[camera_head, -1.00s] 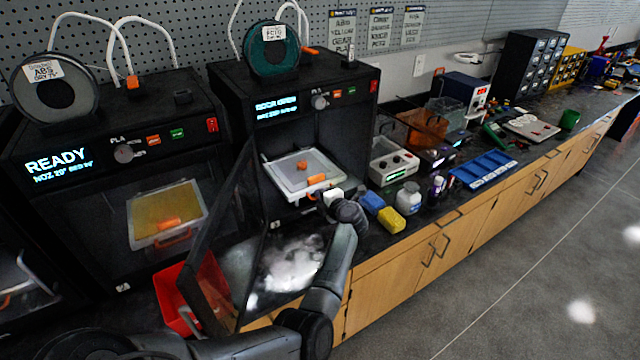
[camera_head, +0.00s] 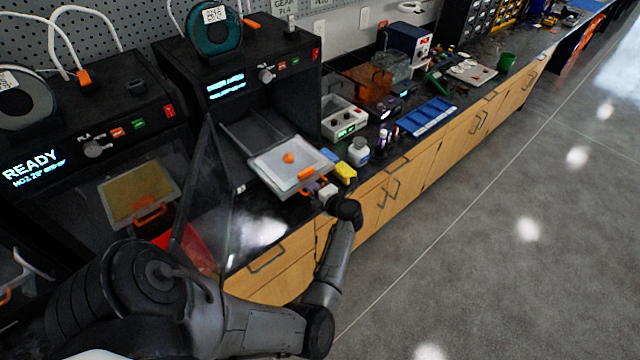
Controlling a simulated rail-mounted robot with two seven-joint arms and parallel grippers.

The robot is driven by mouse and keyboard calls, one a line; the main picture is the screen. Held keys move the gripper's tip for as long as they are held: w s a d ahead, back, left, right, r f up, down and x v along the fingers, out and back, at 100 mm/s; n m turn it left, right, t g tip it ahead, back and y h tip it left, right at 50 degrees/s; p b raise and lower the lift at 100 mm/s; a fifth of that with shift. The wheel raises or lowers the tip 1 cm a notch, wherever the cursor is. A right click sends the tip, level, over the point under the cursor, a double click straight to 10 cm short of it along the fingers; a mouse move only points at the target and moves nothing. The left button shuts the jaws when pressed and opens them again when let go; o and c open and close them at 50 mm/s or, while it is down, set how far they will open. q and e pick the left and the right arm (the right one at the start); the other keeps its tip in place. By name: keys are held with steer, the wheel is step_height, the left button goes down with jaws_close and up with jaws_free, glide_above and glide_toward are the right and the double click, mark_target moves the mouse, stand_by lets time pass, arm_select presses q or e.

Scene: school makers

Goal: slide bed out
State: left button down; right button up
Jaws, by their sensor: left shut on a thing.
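The print bed (camera_head: 278,162) is a pale plate in a grey frame with a small orange printed piece (camera_head: 288,158) on it. It sticks out of the front of the second printer (camera_head: 231,108), whose glass door (camera_head: 201,190) stands open to the left. The rails behind the bed show inside the chamber. My left gripper (camera_head: 322,192) is at the bed's front edge, shut on the orange handle (camera_head: 307,188); its fingertips are small and partly hidden. My right gripper is not in view.
A yellow sponge (camera_head: 345,173) and a white bottle (camera_head: 358,152) stand close to the bed's right side. Another printer with its door shut (camera_head: 95,160) is on the left. A red bin (camera_head: 183,246) is behind the open door. The floor in front is clear.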

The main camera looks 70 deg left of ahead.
arm_select(q)
steer(key=shift+w+d+r, duration=0.1)
steer(key=shift+r, duration=0.05)
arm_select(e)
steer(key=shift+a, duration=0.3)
arm_select(q)
steer(key=c, duration=1.6)
jaws_free()
steer(key=o, duration=0.3)
steer(key=shift+d, duration=0.25)
steer(key=shift+o, duration=0.4)
steer(key=shift+a, duration=0.15)
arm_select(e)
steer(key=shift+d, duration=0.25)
arm_select(q)
steer(key=v, duration=0.7)
steer(key=shift+d, duration=0.2)
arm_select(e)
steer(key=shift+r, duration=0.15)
arm_select(q)
steer(key=shift+w, duration=0.15)
